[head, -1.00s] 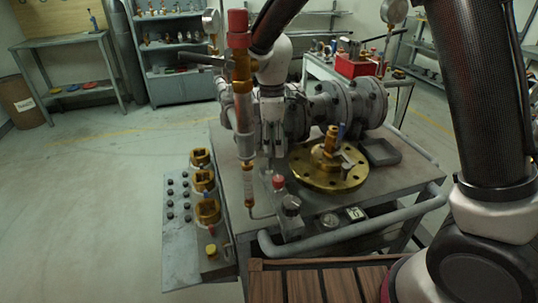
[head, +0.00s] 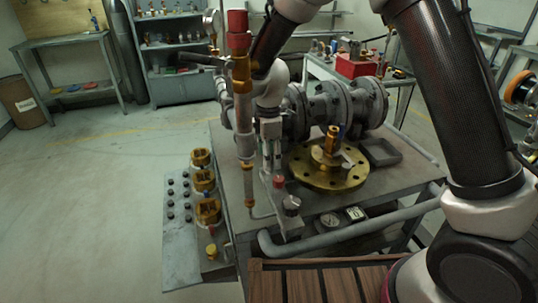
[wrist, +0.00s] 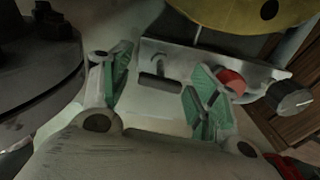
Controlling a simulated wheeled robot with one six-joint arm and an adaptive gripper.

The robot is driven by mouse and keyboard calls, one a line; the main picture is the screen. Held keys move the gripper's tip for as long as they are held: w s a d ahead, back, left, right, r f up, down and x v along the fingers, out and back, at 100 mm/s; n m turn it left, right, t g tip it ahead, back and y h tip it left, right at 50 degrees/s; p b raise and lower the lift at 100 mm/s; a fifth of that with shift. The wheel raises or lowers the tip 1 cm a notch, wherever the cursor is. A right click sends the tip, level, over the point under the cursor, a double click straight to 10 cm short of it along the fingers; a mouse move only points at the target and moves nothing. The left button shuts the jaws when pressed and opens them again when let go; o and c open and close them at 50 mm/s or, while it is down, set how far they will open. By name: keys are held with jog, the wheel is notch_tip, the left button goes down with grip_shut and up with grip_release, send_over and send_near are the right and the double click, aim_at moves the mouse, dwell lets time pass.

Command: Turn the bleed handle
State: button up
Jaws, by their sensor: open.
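A brass round flange (head: 300,177) lies on the grey cart, with a brass fitting (head: 331,145) standing on it and a small blue part beside the fitting. I cannot tell for sure which part is the bleed handle. My gripper (head: 270,168) points down between the vertical pipe and the flange, above a small bracket with a red knob (head: 279,182) and a dark knob (head: 291,205). In the wrist view the green-padded fingers (wrist: 163,82) are apart with nothing held. The red knob (wrist: 231,82) and dark knob (wrist: 289,97) are right of them.
The vertical pipe with a red cap (head: 238,21) stands close left of my gripper. The grey valve body (head: 332,107) is behind it. A grey tray (head: 381,152) lies right of the flange. A grey tube rail (head: 350,237) runs along the cart front. The floor at left is clear.

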jog(key=shift+c, duration=0.2)
jog(key=c, duration=1)
jog(key=shift+m, duration=0.4)
jog(key=m, duration=0.2)
jog(key=shift+m, duration=0.4)
jog(key=m, duration=0.4)
jog(key=shift+m, duration=0.3)
jog(key=m, duration=0.4)
jog(key=shift+m, duration=2.4)
